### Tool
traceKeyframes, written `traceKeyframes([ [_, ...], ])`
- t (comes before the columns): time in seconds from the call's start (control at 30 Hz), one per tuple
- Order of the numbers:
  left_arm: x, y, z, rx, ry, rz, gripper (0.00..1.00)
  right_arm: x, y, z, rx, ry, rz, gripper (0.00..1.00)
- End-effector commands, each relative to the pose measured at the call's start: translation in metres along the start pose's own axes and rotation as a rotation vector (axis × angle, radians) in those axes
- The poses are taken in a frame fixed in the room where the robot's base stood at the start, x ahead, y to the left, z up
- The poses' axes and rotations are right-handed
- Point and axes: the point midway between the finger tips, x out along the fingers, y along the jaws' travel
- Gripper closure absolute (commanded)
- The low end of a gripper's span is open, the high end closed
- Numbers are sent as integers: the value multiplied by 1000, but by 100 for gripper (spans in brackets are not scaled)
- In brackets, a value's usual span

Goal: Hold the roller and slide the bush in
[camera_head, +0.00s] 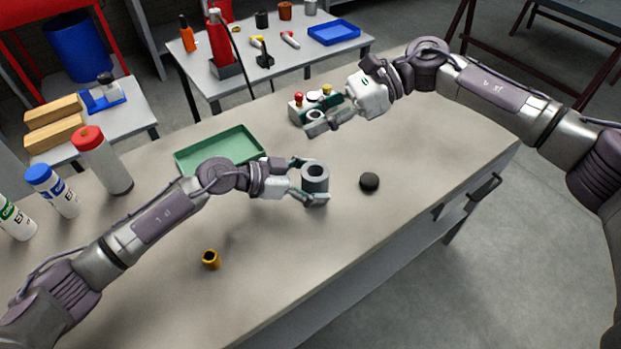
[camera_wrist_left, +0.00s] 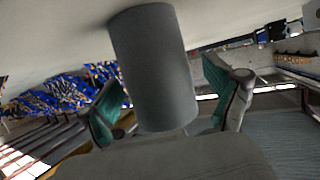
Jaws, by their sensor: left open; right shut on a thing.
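The roller (camera_head: 315,179), a grey hollow cylinder, stands upright on the bench with its dark bore facing up. My left gripper (camera_head: 312,192) is open around it, one finger on each side. In the left wrist view the roller (camera_wrist_left: 153,70) fills the space between the teal-padded fingers (camera_wrist_left: 168,108), with gaps visible beside it. A brass-coloured bush (camera_head: 211,259) with a dark hole stands on the bench at the front left. My right gripper (camera_head: 322,121) is shut on a small grey ring-like part (camera_head: 314,115) at the back of the bench; its fingers partly hide it.
A black round piece (camera_head: 369,181) lies right of the roller. A green tray (camera_head: 219,150) lies behind my left arm. A box with red and yellow knobs (camera_head: 297,107) is by my right gripper. Several bottles stand at the left.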

Motion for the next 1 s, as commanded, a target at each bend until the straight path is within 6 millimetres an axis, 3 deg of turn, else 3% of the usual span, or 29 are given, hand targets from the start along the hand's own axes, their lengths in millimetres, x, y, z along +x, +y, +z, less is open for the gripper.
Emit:
traceKeyframes([
  [0.07, 0, 0, 0, 0, 0, 0, 10, 0, 0, 0, -1, -1, 0, 100],
  [0.6, -1, 0, 0, 0, 0, 0, 99, 0, 0, 0, -1, -1, 0, 100],
  [0.63, -1, 0, 0, 0, 0, 0, 44, 0, 0, 0, -1, -1, 0, 100],
  [0.9, -1, 0, 0, 0, -1, 0, 89, 0, 0, 0, 0, -1, 0, 100],
  [1.0, -1, 0, 0, 0, -1, 0, 100, 0, 0, 0, 0, -1, 0, 100],
])
